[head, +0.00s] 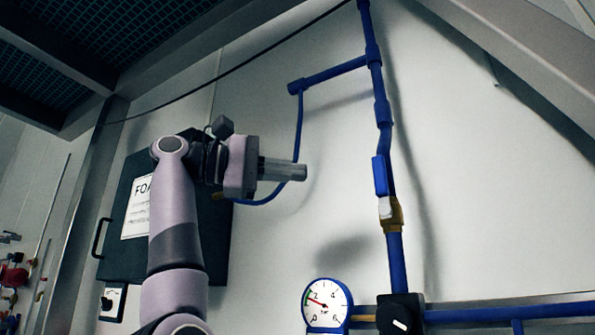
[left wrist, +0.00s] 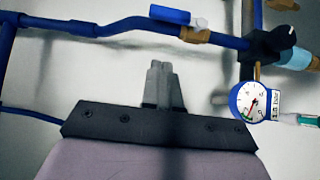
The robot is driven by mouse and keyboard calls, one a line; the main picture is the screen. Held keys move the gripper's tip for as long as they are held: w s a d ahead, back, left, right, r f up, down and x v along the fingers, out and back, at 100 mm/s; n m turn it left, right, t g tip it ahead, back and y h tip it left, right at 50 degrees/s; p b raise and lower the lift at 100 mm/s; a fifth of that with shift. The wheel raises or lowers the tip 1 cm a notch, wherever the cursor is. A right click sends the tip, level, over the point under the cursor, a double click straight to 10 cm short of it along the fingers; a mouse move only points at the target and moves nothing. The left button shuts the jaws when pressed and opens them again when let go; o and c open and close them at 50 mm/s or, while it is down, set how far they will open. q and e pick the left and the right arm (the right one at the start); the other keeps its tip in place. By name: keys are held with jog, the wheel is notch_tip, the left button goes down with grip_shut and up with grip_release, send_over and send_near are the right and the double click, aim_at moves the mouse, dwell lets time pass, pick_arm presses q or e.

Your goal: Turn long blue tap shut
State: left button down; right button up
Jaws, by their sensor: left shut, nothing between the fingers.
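The long blue tap handle (head: 380,177) sits on a brass valve (head: 392,214) on the vertical blue pipe. The handle points up, roughly along the pipe. In the left wrist view the handle (left wrist: 170,14) lies nearly along the pipe, beside the brass valve (left wrist: 195,35). My left gripper (head: 300,171) is shut and empty, to the left of the tap and apart from it in the picture. In the left wrist view my shut fingers (left wrist: 160,68) point toward the pipe, below the handle. My right gripper is not in view.
A round pressure gauge (head: 327,304) and a black valve knob (head: 400,314) sit below the tap. A thin blue hose (head: 299,125) hangs behind my left gripper. A dark cabinet (head: 215,245) is behind my left arm. The wall right of the pipe is clear.

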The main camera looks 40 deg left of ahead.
aim_at(374, 172)
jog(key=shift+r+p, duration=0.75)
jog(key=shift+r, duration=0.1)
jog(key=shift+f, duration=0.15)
pick_arm(q)
jog(key=s+d+x, duration=0.1)
jog(key=d+x, duration=0.1)
jog(key=x, duration=0.8)
jog(key=shift+s+d, duration=0.15)
jog(key=shift+d, duration=0.15)
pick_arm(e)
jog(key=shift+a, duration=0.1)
